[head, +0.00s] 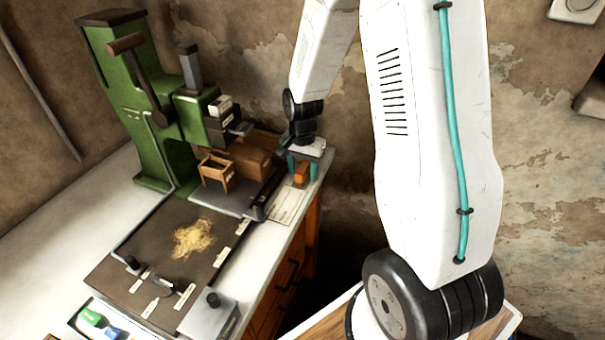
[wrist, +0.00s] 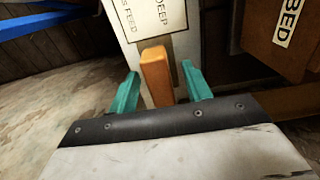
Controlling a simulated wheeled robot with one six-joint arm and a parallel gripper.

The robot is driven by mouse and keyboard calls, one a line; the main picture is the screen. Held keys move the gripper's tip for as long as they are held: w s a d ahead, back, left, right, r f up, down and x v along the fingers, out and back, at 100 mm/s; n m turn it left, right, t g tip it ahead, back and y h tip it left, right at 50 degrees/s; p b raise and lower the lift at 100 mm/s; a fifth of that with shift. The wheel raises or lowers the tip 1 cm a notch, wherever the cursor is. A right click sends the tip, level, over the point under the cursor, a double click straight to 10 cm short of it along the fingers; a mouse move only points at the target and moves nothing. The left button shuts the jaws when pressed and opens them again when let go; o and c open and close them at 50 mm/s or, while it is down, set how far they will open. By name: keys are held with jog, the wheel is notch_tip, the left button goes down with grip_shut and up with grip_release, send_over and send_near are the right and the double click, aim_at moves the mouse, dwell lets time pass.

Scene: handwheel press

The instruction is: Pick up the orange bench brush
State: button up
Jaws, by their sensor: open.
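The orange bench brush (wrist: 157,75) shows in the wrist view as an orange block between my gripper's two teal fingers. In the head view the brush (head: 301,172) is a small orange piece at the bench's right edge, under my gripper. My gripper (head: 302,168) is open, its fingers pointing down on either side of the brush. In the wrist view my gripper (wrist: 160,92) shows a gap on both sides of the brush. The lower part of the brush is hidden behind the gripper body.
A green handwheel press (head: 150,120) stands left of my gripper, with a small wooden frame (head: 215,170) at its front. A dark board (head: 165,250) with a yellowish pile (head: 193,238) lies nearer. A lettered white card (head: 287,205) lies near the brush. Drawers (head: 290,265) are below the bench edge.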

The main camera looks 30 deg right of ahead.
grip_shut()
jog(key=shift+r, duration=0.1)
